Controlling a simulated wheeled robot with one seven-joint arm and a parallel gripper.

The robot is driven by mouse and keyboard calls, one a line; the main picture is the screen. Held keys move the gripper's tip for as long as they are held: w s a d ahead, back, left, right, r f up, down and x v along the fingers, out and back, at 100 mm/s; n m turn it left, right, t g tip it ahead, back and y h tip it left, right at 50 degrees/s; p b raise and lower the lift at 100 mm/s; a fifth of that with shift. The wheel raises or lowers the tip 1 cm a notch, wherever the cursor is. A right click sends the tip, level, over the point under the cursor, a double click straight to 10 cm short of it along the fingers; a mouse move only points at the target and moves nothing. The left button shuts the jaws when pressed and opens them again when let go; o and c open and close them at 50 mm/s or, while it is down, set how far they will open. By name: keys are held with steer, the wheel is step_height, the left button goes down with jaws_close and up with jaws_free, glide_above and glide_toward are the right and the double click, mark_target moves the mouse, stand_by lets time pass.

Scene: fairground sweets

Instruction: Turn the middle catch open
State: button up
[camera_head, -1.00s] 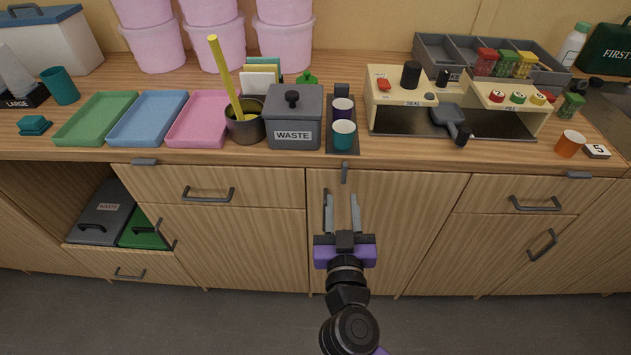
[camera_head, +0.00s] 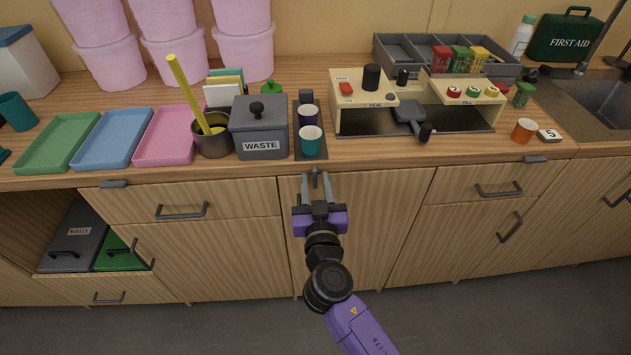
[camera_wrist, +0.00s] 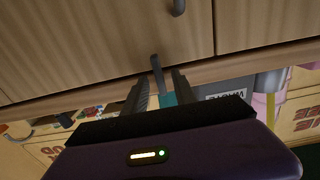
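The middle catch (camera_head: 315,172) is a small grey bar at the counter's front edge, above the middle cupboard door (camera_head: 375,225). It stands vertical, pointing down over the top of the door. In the wrist view the catch (camera_wrist: 158,73) shows between and just ahead of the fingertips. My gripper (camera_head: 316,183) is open, its fingers pointing up at the counter edge on either side of the catch. In the wrist view my gripper (camera_wrist: 160,84) has a gap around the catch; I cannot tell if a finger touches it.
The left catch (camera_head: 114,184) and right catch (camera_head: 535,159) lie horizontal. Above the middle catch, a teal cup (camera_head: 310,142) stands on a dark mat near the counter edge, beside the grey waste bin (camera_head: 260,130). The floor before the cupboards is clear.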

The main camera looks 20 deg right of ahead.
jaws_close()
stand_by(0.3)
steer(key=n+b, duration=0.1)
steer(key=n, duration=0.2)
steer(key=shift+d, duration=0.1)
steer(key=n, duration=0.9)
steer(key=shift+s+d+r, duration=0.15)
steer(key=shift+d+r, duration=0.2)
steer(key=n, duration=0.2)
steer(key=n+p, duration=0.1)
steer(key=n, duration=0.2)
steer(key=shift+r+n+p, duration=0.25)
steer(key=shift+n+p, duration=0.05)
steer(key=shift+n, duration=0.1)
